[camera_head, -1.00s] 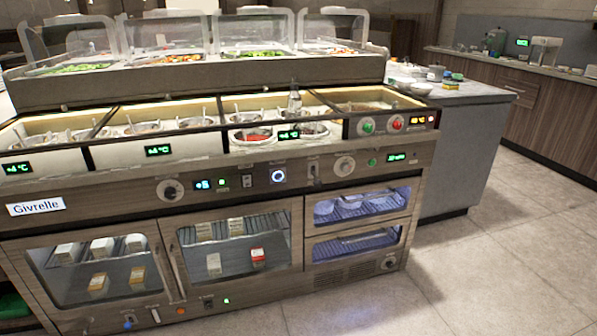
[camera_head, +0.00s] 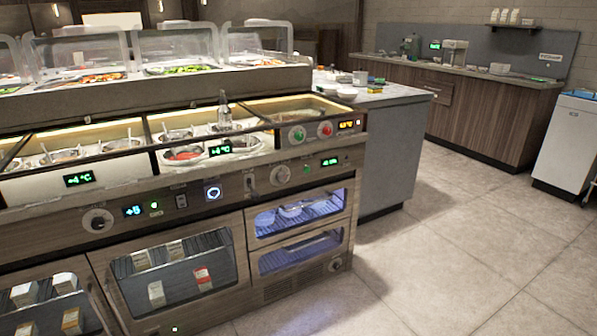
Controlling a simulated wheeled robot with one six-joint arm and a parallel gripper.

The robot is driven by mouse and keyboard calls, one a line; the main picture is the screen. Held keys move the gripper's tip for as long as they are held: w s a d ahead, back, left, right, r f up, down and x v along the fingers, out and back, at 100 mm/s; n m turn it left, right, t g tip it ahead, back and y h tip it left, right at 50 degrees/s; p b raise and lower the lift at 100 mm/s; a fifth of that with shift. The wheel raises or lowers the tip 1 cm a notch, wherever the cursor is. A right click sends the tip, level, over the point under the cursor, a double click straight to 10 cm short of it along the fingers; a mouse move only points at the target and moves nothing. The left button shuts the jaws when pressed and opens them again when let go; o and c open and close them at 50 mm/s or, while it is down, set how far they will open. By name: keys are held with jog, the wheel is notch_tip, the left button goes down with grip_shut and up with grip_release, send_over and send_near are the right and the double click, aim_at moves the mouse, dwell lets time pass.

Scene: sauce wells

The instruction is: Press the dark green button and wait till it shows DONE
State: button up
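A round green button (camera_head: 297,134) sits on the upper right front panel of the counter, left of a round red button (camera_head: 325,129). A small orange-lit display (camera_head: 346,124) is right of the red button; its text is too small to read. A smaller green button or light (camera_head: 307,169) is lower on the control strip, beside a green-lit display (camera_head: 329,162). I cannot tell by shade which green one is the dark green button. My gripper is not in view.
The sauce counter (camera_head: 60,215) with wells and glass guards fills the left. A bottle (camera_head: 224,112) stands among the wells. A grey side counter (camera_head: 385,150) is behind it. A white cabinet (camera_head: 568,140) stands at far right. The tiled floor (camera_head: 450,260) at right is clear.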

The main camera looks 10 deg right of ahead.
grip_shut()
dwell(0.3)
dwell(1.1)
